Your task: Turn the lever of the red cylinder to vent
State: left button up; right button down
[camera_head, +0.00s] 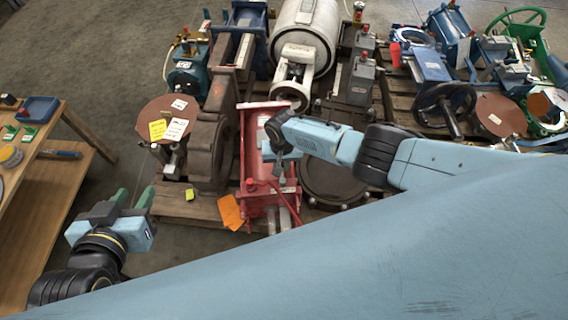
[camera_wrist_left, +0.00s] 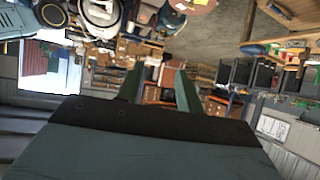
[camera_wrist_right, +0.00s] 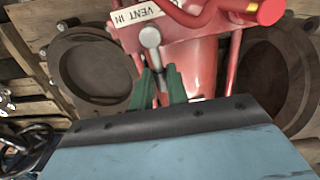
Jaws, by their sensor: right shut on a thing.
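The red cylinder (camera_head: 254,180) stands on the pallet in the middle of the head view, partly covered by my right arm. A grey lever (camera_wrist_right: 151,42) with a rounded end sits just under the label. My right gripper (camera_wrist_right: 161,85) is shut on the lever, its green fingers on either side of the stem. In the head view the right gripper (camera_head: 281,170) is over the cylinder. My left gripper (camera_head: 133,197) is open and empty, left of the pallet.
A brown flanged housing (camera_head: 208,150) stands close left of the cylinder, and a round dark flange (camera_head: 330,182) lies right of it. A white tank (camera_head: 304,30) is behind. A wooden table (camera_head: 45,180) stands at the left. Bare floor lies between table and pallet.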

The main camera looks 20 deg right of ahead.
jog(key=c, duration=1.4)
grip_release()
jog(key=shift+o, duration=0.2)
